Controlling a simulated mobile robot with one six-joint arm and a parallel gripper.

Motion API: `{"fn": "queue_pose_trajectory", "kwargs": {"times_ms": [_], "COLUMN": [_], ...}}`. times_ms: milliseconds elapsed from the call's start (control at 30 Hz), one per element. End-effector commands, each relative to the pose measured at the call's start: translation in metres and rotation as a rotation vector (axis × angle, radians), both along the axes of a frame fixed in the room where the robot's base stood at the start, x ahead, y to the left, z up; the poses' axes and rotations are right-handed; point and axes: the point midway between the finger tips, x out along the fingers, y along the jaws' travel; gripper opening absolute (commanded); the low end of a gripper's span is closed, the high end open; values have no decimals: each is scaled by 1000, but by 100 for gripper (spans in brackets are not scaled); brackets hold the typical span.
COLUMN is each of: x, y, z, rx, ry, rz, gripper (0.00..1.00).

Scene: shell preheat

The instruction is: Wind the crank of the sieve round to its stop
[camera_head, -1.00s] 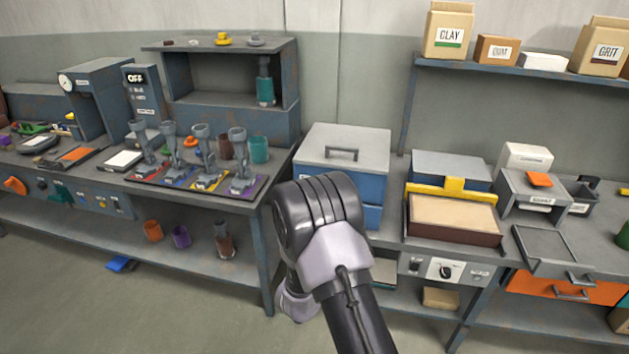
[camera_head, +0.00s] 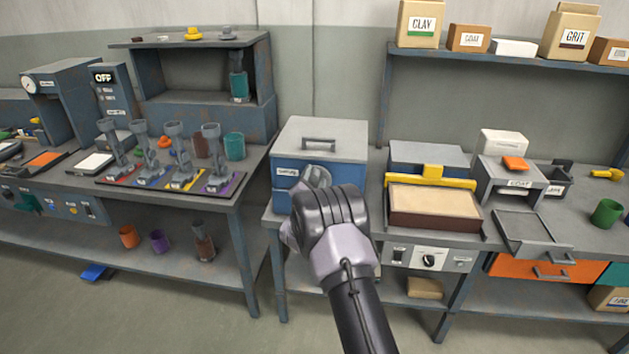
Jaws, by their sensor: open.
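My arm (camera_head: 345,260) reaches up from the bottom centre, in front of the blue box with the grey lid. Its bulky joint hides whatever lies beyond it, and I cannot make out the gripper's fingers. No sieve or crank can be told for certain. A small yellow handle-like piece (camera_head: 607,174) lies at the far right.
The blue lidded box (camera_head: 350,145) stands behind my arm. A sand-filled tray (camera_head: 434,200) with a yellow bar (camera_head: 430,180) is to its right. On the left bench, several grey upright tools stand on a coloured mat (camera_head: 233,187). A green cup (camera_head: 606,212) stands far right.

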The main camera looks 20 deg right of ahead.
Motion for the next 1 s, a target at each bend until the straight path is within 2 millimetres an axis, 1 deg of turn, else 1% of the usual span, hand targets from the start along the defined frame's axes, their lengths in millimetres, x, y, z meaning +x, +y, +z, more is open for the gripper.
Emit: {"fn": "queue_pose_trajectory", "kwargs": {"times_ms": [67, 100, 267, 300, 333, 367, 567, 733, 1000], "x": [0, 0, 0, 0, 0, 0, -1, -2, -5], "y": [0, 0, 0, 0, 0, 0, 0, -1, -7], "z": [0, 0, 0, 0, 0, 0, 0, -2, -5], "rx": [0, 0, 0, 0, 0, 0, 6, 46, 206], "ry": [0, 0, 0, 0, 0, 0, -4, -30, -139], "rz": [0, 0, 0, 0, 0, 0, 0, -1, 0], "gripper": [50, 48, 17, 9, 3, 0, 0, 0, 0]}}
